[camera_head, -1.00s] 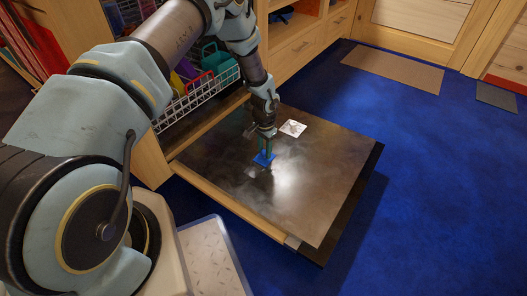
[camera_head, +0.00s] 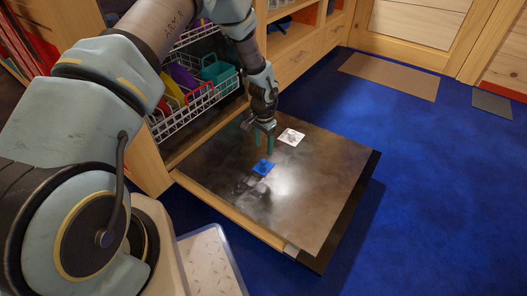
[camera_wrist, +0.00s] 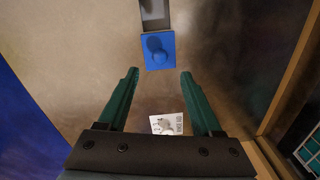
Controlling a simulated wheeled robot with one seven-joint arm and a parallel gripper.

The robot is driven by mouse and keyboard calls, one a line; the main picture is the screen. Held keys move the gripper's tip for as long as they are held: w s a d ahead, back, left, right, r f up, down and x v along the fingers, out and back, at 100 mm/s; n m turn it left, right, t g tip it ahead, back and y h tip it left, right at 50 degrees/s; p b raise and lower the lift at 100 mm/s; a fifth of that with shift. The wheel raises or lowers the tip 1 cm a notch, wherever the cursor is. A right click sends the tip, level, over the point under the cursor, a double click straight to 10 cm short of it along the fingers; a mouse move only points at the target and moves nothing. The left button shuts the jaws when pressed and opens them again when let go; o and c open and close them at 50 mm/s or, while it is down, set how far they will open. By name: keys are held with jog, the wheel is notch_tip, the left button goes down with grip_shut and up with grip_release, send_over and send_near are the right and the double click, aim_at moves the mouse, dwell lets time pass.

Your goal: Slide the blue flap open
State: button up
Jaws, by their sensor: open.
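The blue flap (camera_head: 263,167) is a small square piece on the inner face of the lowered door panel (camera_head: 325,165). In the wrist view the blue flap (camera_wrist: 158,52) has a round blue knob. A grey rectangular recess (camera_wrist: 153,12) shows beside the flap, at the top edge and partly cut off. My gripper (camera_head: 264,148) is above the panel, a little behind the flap and apart from it. In the wrist view my gripper (camera_wrist: 159,75) has its green fingers spread, with nothing between the tips.
A small white plate (camera_head: 291,137) with a round knob lies behind the flap, on the panel. A wire rack (camera_head: 207,95) with coloured dishes stands behind my arm. Blue carpet (camera_head: 410,170) lies open to the right.

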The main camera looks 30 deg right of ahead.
jog(key=shift+r, duration=1.45)
